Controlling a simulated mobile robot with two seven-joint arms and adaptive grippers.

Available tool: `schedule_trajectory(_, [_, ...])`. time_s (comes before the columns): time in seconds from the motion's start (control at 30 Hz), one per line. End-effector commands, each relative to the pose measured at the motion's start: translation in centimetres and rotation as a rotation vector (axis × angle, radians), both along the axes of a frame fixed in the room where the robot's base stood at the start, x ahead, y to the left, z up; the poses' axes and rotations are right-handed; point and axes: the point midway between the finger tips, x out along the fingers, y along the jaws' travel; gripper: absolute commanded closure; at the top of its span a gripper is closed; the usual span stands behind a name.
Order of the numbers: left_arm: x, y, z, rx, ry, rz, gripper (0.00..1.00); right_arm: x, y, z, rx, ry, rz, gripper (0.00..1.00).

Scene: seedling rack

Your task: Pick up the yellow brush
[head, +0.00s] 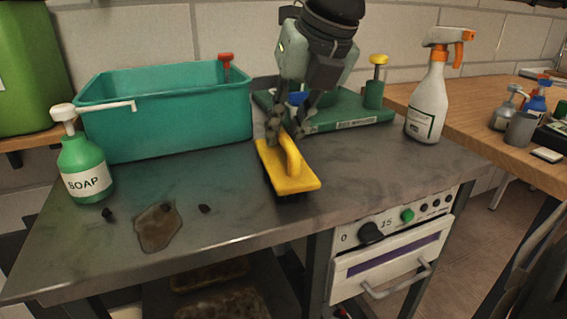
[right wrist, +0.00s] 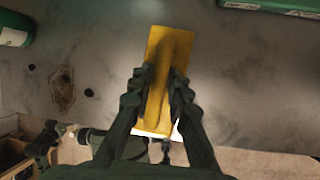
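The yellow brush (head: 287,167) lies on the grey metal worktop near its front edge, handle up. It also shows in the right wrist view (right wrist: 168,48), below the gripper. My right gripper (head: 289,131) is at the far end of the brush handle, pointing down. Its fingers are apart, one on each side of the handle in the right wrist view (right wrist: 162,72). A gap shows between the fingertips, and I cannot tell whether either touches the brush. My left gripper is in neither view.
A teal bin (head: 165,110) stands behind left, a green soap bottle (head: 86,170) at the left. A green case (head: 340,122) lies behind the gripper, and a spray bottle (head: 428,105) stands right. A brown stain (head: 157,226) marks the front left. The worktop right of the brush is clear.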

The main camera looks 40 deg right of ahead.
Motion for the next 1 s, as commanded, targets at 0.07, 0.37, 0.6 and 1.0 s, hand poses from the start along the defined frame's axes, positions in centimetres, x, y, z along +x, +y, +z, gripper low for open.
schedule_trajectory(0.07, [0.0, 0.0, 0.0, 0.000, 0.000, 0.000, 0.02, 0.0, 0.0, 0.0, 0.000, 0.000, 0.000, 0.97])
schedule_trajectory(0.37, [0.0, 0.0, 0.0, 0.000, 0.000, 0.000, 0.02, 0.0, 0.0, 0.0, 0.000, 0.000, 0.000, 1.00])
schedule_trajectory(0.6, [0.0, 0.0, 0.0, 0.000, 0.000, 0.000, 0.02, 0.0, 0.0, 0.2, 0.000, -0.001, 0.000, 1.00])
schedule_trajectory(1.0, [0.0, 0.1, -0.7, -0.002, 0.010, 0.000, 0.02, 0.1, 0.0, 7.0, -0.002, -0.004, -0.003, 1.00])
